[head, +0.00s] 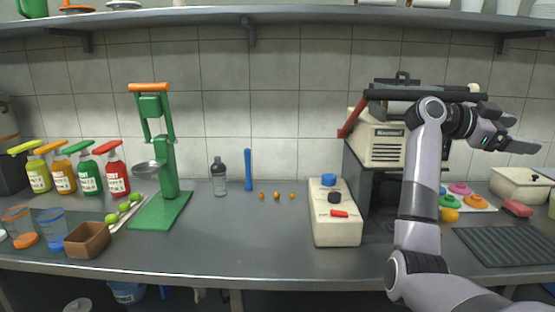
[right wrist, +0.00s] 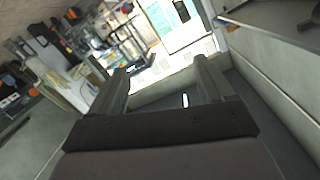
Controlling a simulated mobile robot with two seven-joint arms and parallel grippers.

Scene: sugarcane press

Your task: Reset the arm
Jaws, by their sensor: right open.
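My right arm rises at the right of the head view, bent at the elbow. Its right gripper (head: 522,134) is raised in front of the tiled wall, well above the counter, pointing right. In the right wrist view the gripper (right wrist: 163,72) has its two fingers spread, with nothing between them. My left gripper is not in view. A cream and dark machine (head: 384,147), with a red bar at its left, stands behind my right arm, which hides part of it.
The counter (head: 240,240) is clear at its front middle. A cream control box (head: 335,229) and a green hand press (head: 162,160) stand on it. Bottles line the left. A dark ribbed mat (head: 510,246) lies at right, below my gripper. A shelf (head: 300,17) runs above.

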